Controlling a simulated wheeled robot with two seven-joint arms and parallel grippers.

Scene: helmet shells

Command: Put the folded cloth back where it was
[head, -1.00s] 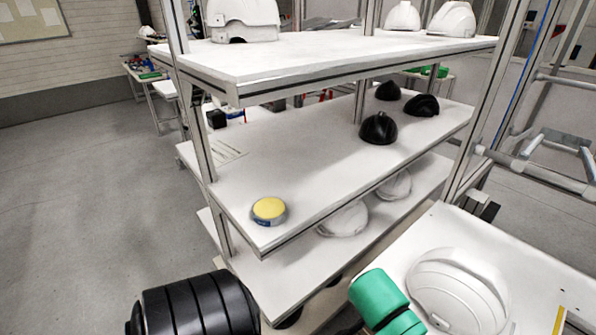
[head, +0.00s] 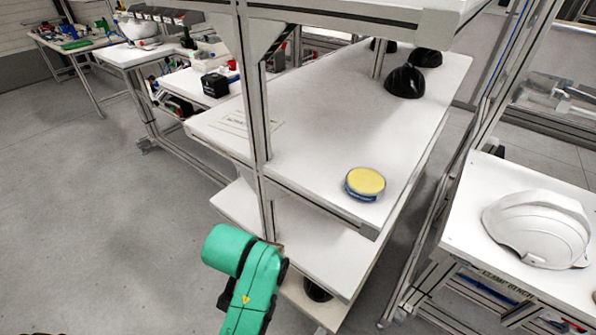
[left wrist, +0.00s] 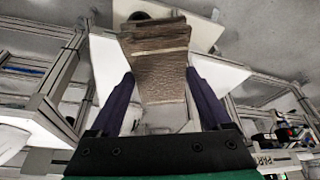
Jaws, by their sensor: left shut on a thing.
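The folded cloth (left wrist: 158,80) is grey-brown with a ribbed texture and shows in the left wrist view. My left gripper (left wrist: 160,88) is shut on it, with one dark purple finger along each side. The cloth reaches out beyond the fingers, with a folded band at its far end. In the head view I cannot make out the cloth or the left gripper; only a green arm link of mine shows at the bottom. My right gripper is in neither view.
A round yellow-topped tin (head: 366,182) sits near the front end of the middle shelf (head: 320,150). Black shells (head: 405,82) stand farther back. A printed sheet (head: 247,123) lies at the left edge. A white helmet shell (head: 540,228) stands on the right bench (head: 470,215). Much of the middle shelf is clear.

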